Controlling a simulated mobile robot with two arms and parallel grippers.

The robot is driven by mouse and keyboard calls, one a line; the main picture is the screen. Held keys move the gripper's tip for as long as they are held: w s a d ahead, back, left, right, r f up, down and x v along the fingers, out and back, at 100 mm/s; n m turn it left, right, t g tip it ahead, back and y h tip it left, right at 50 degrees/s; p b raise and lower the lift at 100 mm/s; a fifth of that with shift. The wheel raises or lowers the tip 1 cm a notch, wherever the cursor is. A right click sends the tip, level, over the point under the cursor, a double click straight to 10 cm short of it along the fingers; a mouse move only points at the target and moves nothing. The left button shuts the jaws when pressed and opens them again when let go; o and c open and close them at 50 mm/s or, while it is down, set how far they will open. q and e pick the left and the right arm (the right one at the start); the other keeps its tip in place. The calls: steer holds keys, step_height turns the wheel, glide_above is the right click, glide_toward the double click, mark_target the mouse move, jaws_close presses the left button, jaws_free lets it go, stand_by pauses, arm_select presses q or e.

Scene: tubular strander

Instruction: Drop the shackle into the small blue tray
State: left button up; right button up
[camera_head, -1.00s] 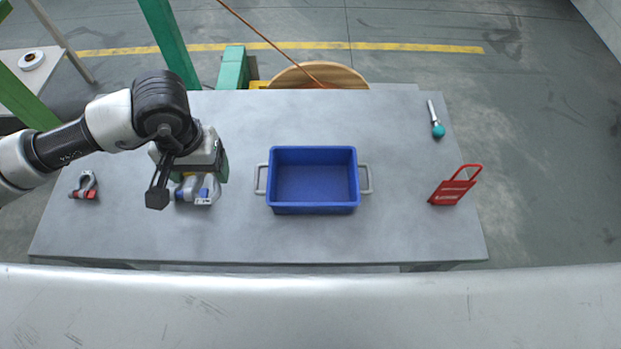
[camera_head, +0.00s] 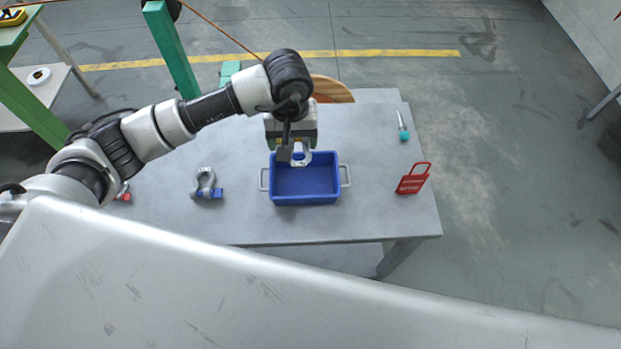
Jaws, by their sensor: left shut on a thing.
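The small blue tray (camera_head: 305,198), with grey handles at its sides, stands on the grey table. My left gripper (camera_head: 293,152) is above the tray's far edge, shut on a pale grey, ring-shaped piece, the shackle (camera_head: 306,157). The shackle is partly hidden by the gripper and overlaps the tray's far rim in the picture; its height above the tray is hard to tell. Another shackle, with a blue pin (camera_head: 207,187), lies on the table left of the tray. My right gripper is not in view.
A red-pinned shackle (camera_head: 124,194) lies at the left, partly hidden by my arm. A red lockout hasp-like piece (camera_head: 413,180) and a teal-ended tool (camera_head: 403,127) lie to the right. The table (camera_head: 250,222) is clear in front of the tray.

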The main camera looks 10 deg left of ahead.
arm_select(q)
step_height(320, 180, down, 6)
steer(key=shift+w+r+b, duration=0.1)
steer(key=shift+r+b, duration=0.05)
steer(key=shift+b, duration=0.7)
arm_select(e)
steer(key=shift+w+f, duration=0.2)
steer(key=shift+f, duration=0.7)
arm_select(q)
steer(key=o, duration=1.1)
step_height(320, 180, up, 10)
steer(key=b, duration=0.3)
steer(key=shift+r, duration=0.4)
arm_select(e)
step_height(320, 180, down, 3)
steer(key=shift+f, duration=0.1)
